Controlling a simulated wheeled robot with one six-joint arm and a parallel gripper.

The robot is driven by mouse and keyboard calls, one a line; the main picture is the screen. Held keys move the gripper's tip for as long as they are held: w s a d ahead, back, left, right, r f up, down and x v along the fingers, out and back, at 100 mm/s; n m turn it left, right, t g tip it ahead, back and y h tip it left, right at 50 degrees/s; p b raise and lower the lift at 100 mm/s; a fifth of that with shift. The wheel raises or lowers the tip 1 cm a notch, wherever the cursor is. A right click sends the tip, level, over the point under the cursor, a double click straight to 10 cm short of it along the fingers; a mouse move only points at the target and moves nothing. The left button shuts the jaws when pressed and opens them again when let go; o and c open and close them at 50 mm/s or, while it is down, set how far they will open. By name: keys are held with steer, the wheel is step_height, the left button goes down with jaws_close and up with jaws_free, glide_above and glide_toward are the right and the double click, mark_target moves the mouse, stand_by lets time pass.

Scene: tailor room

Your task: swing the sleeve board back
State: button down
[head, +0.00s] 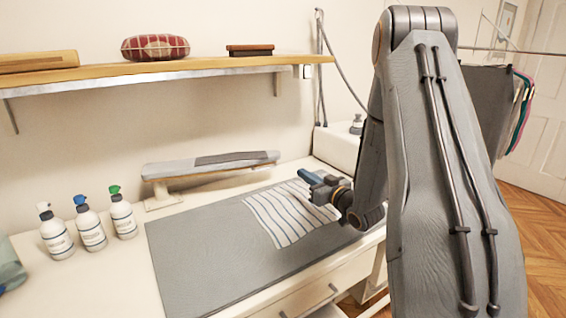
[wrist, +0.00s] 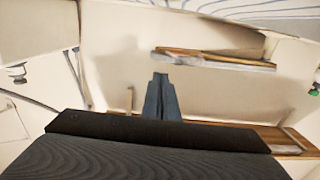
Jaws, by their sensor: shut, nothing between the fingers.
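The sleeve board (head: 212,164) has a grey padded top on a light wooden board, on a stand at the back of the table against the wall. It lies along the wall, its right end slightly higher in the picture. In the wrist view, which looks upside down, the sleeve board (wrist: 215,60) shows beyond my fingers. My gripper (head: 306,176) is shut and empty, its blue fingers pointing up and left above the striped cloth, to the right of the board and apart from it. The closed fingers also show in the wrist view (wrist: 161,80).
A striped cloth (head: 285,214) lies on a grey mat (head: 200,262). Several pump bottles (head: 90,228) stand at the left. A wooden shelf (head: 180,74) overhangs the table from the wall. A white unit (head: 338,148) stands at the back right.

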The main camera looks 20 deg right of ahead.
mark_target(278, 158)
steer(key=p+x, duration=0.4)
steer(key=x, duration=0.9)
steer(key=shift+w, duration=0.1)
